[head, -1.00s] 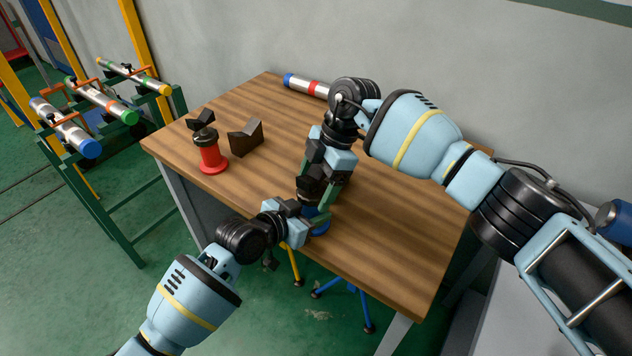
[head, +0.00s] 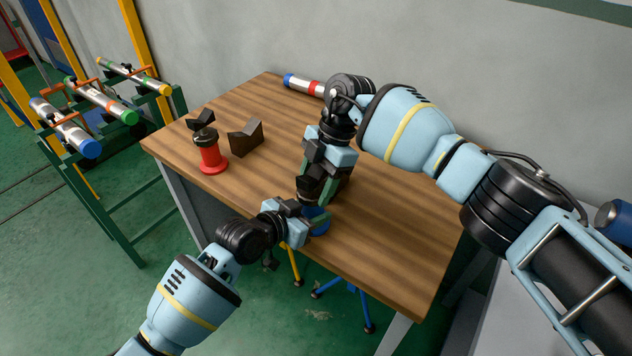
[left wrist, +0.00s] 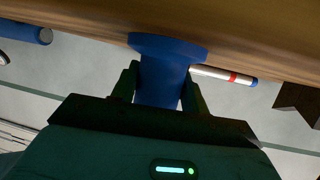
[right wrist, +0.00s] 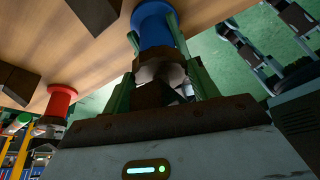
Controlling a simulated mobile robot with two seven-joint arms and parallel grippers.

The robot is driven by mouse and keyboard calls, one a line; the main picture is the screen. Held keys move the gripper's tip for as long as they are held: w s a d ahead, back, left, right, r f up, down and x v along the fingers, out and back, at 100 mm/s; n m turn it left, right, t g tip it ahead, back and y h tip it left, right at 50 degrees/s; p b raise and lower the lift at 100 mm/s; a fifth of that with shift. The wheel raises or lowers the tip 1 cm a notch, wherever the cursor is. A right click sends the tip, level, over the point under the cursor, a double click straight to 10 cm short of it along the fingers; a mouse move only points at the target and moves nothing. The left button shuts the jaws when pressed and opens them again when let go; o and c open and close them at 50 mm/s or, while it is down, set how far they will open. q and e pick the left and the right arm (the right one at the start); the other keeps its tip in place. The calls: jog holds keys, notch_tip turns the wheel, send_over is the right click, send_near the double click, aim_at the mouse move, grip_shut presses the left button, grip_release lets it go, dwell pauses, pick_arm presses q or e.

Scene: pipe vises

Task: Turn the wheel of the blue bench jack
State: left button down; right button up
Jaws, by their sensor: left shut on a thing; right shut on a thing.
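The blue bench jack (head: 319,224) stands at the table's front edge, mostly hidden behind my grippers in the head view. My left gripper (head: 304,217) is shut on its blue body (left wrist: 165,80), with one finger on each side in the left wrist view. My right gripper (head: 319,190) comes from above and is shut on the jack's dark wheel (right wrist: 160,70), above the blue body (right wrist: 152,30).
A red jack (head: 211,158) with a dark V-shaped head and a dark V-block (head: 246,138) stand on the wooden table (head: 400,230) to the left. A pipe (head: 305,85) lies at the back. A green rack (head: 95,185) holds several pipes. The table's right side is clear.

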jog(key=shift+w+a+n+g+h, duration=0.1)
jog(key=shift+n+g+h, duration=0.2)
jog(key=shift+n, duration=0.75)
jog(key=shift+a+n+g+h, duration=0.1)
jog(key=shift+n+g+h, duration=0.15)
jog(key=shift+n, duration=0.8)
jog(key=o, duration=1)
jog(key=shift+d, duration=0.1)
notch_tip(320, 180, up, 10)
jog(key=shift+r, duration=0.1)
